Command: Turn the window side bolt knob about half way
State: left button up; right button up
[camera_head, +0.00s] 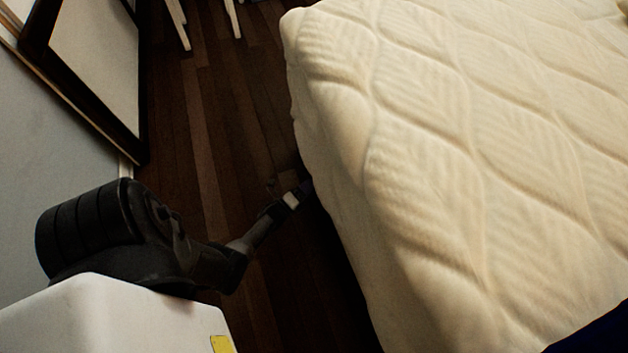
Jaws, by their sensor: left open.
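No window side bolt knob can be made out in the head view. My left gripper (303,188) is small and dark, low beside the near left side of the bed. It is open, and nothing can be seen between its fingers. It is close to the mattress side, but I cannot tell whether it touches. My right gripper is not in view.
A cream quilted bed (470,130) fills the right side. A dark-framed pale panel (95,65) stands along the grey wall (50,130) at left. Pale furniture legs (232,18) show at the top. Dark wooden floor (215,120) lies clear between wall and bed.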

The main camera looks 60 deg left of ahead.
pick_arm(q)
jog(key=p+v, duration=0.1)
jog(key=v, duration=0.9)
jog(key=shift+s+p, duration=0.15)
jog(key=shift+p, duration=0.25)
